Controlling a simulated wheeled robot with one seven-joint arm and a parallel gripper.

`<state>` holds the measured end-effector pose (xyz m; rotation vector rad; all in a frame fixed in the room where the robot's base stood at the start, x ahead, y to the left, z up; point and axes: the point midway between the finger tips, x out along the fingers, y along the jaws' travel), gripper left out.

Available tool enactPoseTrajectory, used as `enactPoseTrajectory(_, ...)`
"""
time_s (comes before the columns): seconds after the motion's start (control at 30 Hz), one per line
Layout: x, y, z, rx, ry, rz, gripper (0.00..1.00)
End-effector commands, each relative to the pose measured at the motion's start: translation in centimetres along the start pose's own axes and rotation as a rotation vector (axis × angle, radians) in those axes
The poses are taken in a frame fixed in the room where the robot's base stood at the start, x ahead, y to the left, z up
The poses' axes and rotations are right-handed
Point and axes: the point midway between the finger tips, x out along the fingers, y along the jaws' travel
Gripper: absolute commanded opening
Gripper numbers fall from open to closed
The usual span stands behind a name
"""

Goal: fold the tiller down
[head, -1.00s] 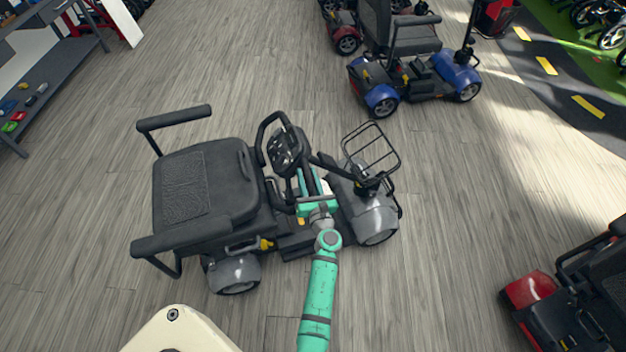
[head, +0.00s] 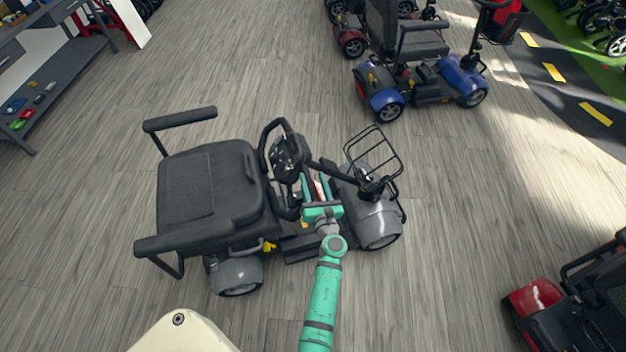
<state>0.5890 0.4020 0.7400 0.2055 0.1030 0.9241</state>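The grey scooter with a black seat (head: 205,190) stands in the middle of the head view. Its tiller (head: 328,168) slopes from the grey front end back towards the seat. The handlebar loop and console (head: 286,157) are at the seat's front edge. My gripper (head: 314,180) is over the floor part of the scooter, just below the tiller in the picture. Its two teal fingers are spread and point towards the tiller, with a gap between them. I cannot tell whether they touch it. The tiller's lower joint is partly hidden by the basket.
A black wire basket (head: 374,154) sits at the scooter's front. A blue scooter (head: 462,78) stands at the upper right and a red one (head: 535,298) at the lower right. A grey shelf unit (head: 62,72) is at the upper left. Bare floor surrounds the grey scooter.

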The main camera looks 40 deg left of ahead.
Motion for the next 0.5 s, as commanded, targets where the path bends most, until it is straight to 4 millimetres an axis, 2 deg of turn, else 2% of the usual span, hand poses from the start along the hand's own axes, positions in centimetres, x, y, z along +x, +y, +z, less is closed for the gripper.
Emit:
enactPoseTrajectory(0.3,-5.7,-0.2,-0.2,0.000,0.004,-0.006,0.42)
enactPoseTrajectory(0.5,-8.7,-0.2,-0.2,0.000,0.003,-0.005,0.42)
